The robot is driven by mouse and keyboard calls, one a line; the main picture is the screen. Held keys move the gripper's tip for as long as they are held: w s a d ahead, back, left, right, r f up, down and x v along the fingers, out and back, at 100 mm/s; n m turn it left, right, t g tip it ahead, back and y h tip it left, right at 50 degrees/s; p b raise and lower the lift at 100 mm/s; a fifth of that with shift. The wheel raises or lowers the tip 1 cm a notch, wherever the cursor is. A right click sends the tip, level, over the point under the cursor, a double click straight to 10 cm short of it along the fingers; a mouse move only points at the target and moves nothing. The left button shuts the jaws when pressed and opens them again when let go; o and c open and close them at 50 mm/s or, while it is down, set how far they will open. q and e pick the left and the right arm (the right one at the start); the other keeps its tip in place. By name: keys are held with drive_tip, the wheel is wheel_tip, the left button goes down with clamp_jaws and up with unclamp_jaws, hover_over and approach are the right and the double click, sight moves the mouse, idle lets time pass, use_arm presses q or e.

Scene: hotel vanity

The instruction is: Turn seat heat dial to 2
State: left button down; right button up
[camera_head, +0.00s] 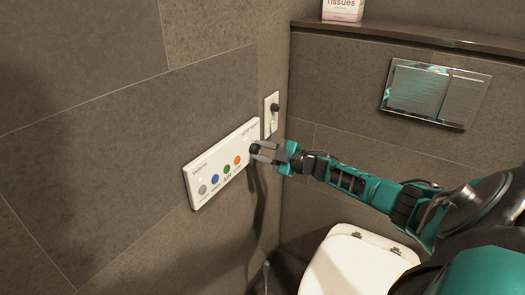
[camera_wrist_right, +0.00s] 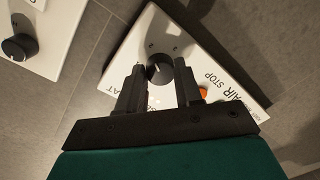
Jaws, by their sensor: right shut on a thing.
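A white control panel (camera_head: 208,170) is mounted on the left wall, with a row of coloured buttons. The black seat heat dial (camera_head: 254,148) is at its right end. In the right wrist view the dial (camera_wrist_right: 160,68) is a round black knob with a pale pointer line, and part of the word "SEAT" shows below it. My right gripper (camera_head: 263,153) reaches in from the right with its fingers on either side of the dial, shut on it. The scale marks are too small to read surely. My left gripper is not in view.
A separate white plate with a black knob (camera_head: 275,108) is on the wall just right of the panel. A white toilet lid (camera_head: 350,268) is below my right arm. A flush plate (camera_head: 436,92) and a shelf with a tissue box (camera_head: 342,10) are at the right.

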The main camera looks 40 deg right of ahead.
idle(0.4)
drive_tip(key=o, duration=1)
drive_tip(key=shift+o, duration=0.2)
drive_tip(key=shift+s+d, duration=0.2)
drive_tip(key=shift+s, duration=0.3)
use_arm(q)
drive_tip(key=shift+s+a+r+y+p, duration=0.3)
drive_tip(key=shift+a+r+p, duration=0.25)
drive_tip(key=shift+p, duration=0.7)
use_arm(e)
drive_tip(key=v, duration=1.1)
drive_tip(key=shift+s, duration=0.45)
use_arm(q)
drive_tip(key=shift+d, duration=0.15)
